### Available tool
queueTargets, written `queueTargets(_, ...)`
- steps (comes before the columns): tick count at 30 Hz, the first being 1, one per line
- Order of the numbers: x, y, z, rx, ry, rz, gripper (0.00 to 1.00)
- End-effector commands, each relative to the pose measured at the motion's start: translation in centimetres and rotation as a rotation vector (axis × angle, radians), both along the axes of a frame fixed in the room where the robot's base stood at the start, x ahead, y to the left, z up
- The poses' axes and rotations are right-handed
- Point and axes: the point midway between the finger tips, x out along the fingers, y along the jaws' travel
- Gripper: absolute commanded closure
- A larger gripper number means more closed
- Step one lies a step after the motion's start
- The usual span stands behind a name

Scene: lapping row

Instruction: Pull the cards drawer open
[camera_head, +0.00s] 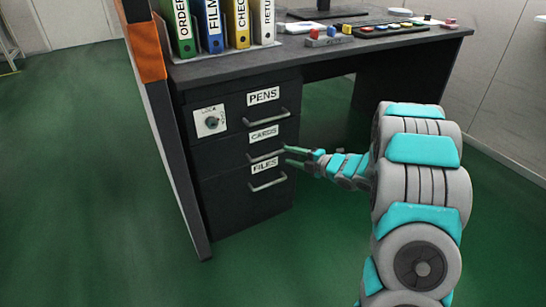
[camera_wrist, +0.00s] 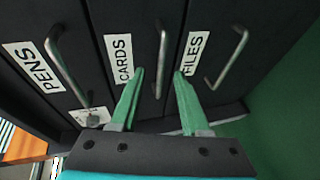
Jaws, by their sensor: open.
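The cards drawer (camera_head: 228,154) is the middle one of three dark drawers under the desk and looks shut. Its label reads CARDS, and its metal bar handle (camera_head: 267,157) runs across its front. The label and handle (camera_wrist: 161,62) also show in the wrist view. My gripper (camera_head: 288,156) is open and empty, with green fingers pointing at the drawer front, close to the handle's right end. In the wrist view, my gripper (camera_wrist: 158,72) has one fingertip on each side of the cards handle. I cannot tell whether the fingers reach around the bar.
The pens drawer (camera_head: 235,103) with a lock dial (camera_head: 211,121) is above, and the files drawer (camera_head: 232,195) is below; both look shut. Binders (camera_head: 208,25) and coloured pieces stand on the desk (camera_head: 235,66). An orange-and-dark side panel (camera_head: 150,50) borders the left. The green floor in front is clear.

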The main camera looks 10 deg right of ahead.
Motion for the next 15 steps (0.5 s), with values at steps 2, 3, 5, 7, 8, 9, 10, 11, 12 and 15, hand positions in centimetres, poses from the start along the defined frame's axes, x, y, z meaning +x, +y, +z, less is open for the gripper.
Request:
queueTargets(2,-0.5,0.5,-0.7,0.021,-0.029,0.045,0.54)
queueTargets(3,-0.7,0.8,-0.8,0.028,-0.040,0.062,0.54)
queueTargets(5,-0.9,1.2,-0.8,0.037,-0.055,0.079,0.54)
queueTargets(7,-0.8,1.5,-0.8,0.039,-0.061,0.087,0.54)
queueTargets(8,-0.7,1.6,-0.8,0.039,-0.063,0.088,0.54)
queueTargets(9,-0.4,1.9,-0.8,0.039,-0.063,0.089,0.54)
queueTargets(10,-0.2,2.2,-0.9,0.039,-0.062,0.090,0.54)
queueTargets(11,0.1,2.4,-0.9,0.039,-0.062,0.089,0.54)
queueTargets(12,0.5,2.7,-1.1,0.038,-0.061,0.088,0.54)
queueTargets(15,1.7,3.7,-1.3,0.037,-0.060,0.089,0.54)
